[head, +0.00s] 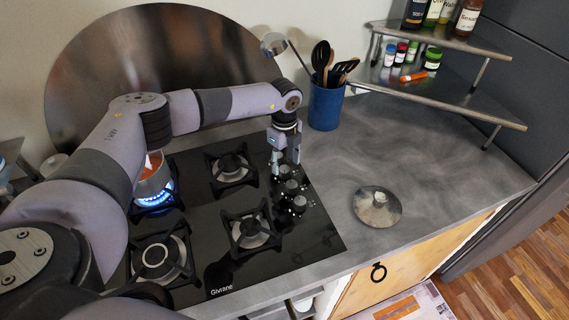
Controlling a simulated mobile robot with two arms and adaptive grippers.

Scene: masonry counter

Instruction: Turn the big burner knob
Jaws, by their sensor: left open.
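The black gas hob (210,213) is set in the counter, with several black knobs in a row along its right side. Three knobs show clearly: the front one (299,204), a middle one (291,187) and one farther back (285,171). I cannot tell which of them is the big burner knob. My left gripper (286,164) points down over the back end of the row, open, with its fingers close around or just above the knobs there. Contact cannot be made out, and the gripper partly hides the back of the row. My right gripper is not in view.
A back-left burner burns with a blue flame (154,198) under a small pot (153,178), partly behind my left arm. A blue utensil holder (326,106) stands behind the gripper. A metal lid (377,206) lies on the counter, otherwise clear at right. A shelf (440,75) holds jars.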

